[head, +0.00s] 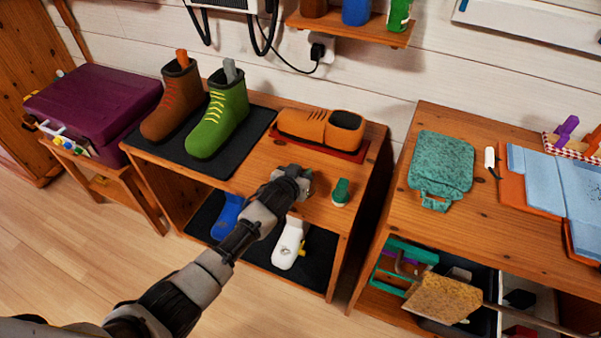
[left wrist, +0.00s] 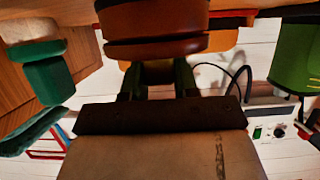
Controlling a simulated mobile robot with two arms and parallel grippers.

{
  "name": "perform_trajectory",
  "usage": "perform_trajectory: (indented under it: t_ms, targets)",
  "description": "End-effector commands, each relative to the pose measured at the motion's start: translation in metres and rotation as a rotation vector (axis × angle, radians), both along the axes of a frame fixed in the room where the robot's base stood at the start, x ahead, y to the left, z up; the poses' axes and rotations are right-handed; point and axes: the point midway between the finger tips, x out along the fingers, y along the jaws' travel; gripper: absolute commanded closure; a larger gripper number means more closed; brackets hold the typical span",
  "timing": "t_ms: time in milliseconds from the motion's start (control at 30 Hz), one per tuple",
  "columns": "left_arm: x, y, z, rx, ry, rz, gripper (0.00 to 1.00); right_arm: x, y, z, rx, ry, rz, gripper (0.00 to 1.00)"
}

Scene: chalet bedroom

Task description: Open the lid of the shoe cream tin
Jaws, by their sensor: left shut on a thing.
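My left gripper (head: 304,180) is low over the front of the middle shoe bench top, between the green boot and the green brush. In the head view it hides the tin. In the left wrist view, a round reddish-brown tin (left wrist: 155,20) is at the top centre, and the picture is upside down. A thinner brown disc, seemingly its lid (left wrist: 155,48), lies along it on the gripper side, with a dark line between them. My left fingers (left wrist: 158,75) are shut at this disc. I cannot tell whether lid and tin are apart. My right gripper is not in view.
A green brush (head: 341,192) stands close right of the gripper. An orange shoe (head: 320,131) lies behind it, and a green boot (head: 218,118) and brown boot (head: 170,103) stand on a dark mat. The right bench (head: 480,215) holds a teal bag (head: 441,162).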

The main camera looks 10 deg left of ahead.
Motion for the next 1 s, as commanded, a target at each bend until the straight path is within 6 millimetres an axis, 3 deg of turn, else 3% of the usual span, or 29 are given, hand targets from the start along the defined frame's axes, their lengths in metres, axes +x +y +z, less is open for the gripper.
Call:
perform_trajectory:
  t_ms: [267,467,700,1000]
  targets:
    - [0.0,0.0,0.002,0.003,0.007,0.0,1.0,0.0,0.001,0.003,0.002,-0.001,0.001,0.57]
    - [0.003,-0.001,0.01,0.023,0.066,-0.001,1.0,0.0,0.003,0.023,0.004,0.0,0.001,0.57]
    - [0.01,-0.004,0.018,0.074,0.22,0.0,1.0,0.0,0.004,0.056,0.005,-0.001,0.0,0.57]
    - [0.022,-0.008,0.019,0.138,0.426,0.0,1.0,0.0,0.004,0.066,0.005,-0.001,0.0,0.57]
